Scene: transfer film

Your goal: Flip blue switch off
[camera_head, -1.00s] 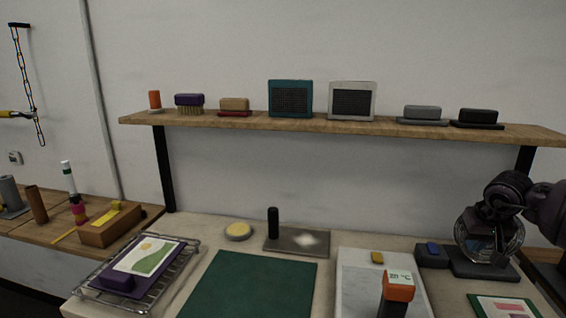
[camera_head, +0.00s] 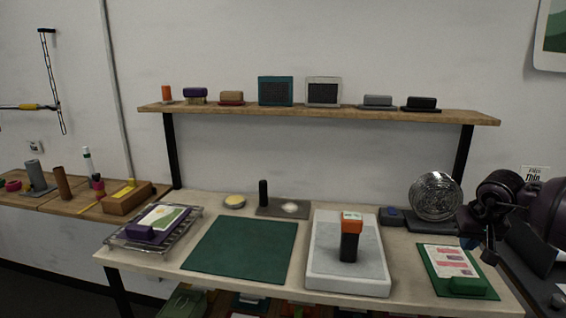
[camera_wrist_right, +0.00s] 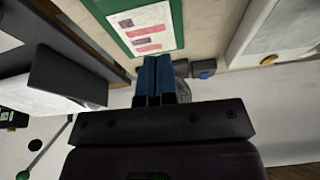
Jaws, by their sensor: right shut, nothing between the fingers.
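The blue switch (camera_head: 391,212) is a small blue piece on a dark grey box on the bench, just left of the round wire fan (camera_head: 434,195). Whether it is on or off is too small to tell. The switch also shows in the right wrist view (camera_wrist_right: 205,66), beyond and to the right of the fingertips. My right gripper (camera_head: 490,255) hangs over the bench's right side, right of the switch and apart from it. Its blue fingers (camera_wrist_right: 155,72) are together and empty. The fingers partly hide the fan in the wrist view. My left gripper is out of view.
A green board with a printed card (camera_head: 428,270) lies near the right gripper. A pale tray (camera_head: 325,270) bears an orange-topped black device (camera_head: 350,240). A green mat (camera_head: 240,252) lies left of it. A wooden shelf (camera_head: 300,114) runs above the bench.

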